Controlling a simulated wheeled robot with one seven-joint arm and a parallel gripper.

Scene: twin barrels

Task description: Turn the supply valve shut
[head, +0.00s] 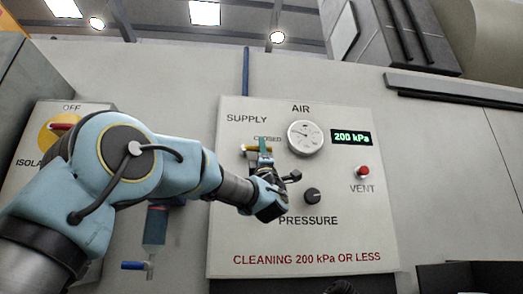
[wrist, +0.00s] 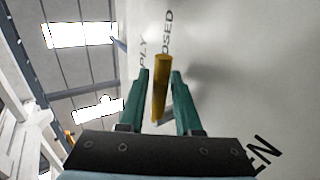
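The supply valve's yellow handle (head: 250,148) lies level on the white panel (head: 330,245), under the words SUPPLY and CLOSED. My gripper (head: 264,145) is at the handle's right part, with its green fingers pointing up and partly hiding it. In the wrist view the yellow handle (wrist: 161,85) stands between the two green fingers of my gripper (wrist: 161,75). A gap shows on each side of the handle, so the fingers are open around it and not pressed on it. The valve's pivot is mostly hidden.
The panel also carries a round gauge (head: 305,138), a display (head: 351,138) reading 200 kPa, a red VENT button (head: 363,171) and a black PRESSURE knob (head: 312,195). Left are an isolator with a red handle (head: 62,126) and a blue bowl (head: 155,226). A dark box (head: 470,276) is lower right.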

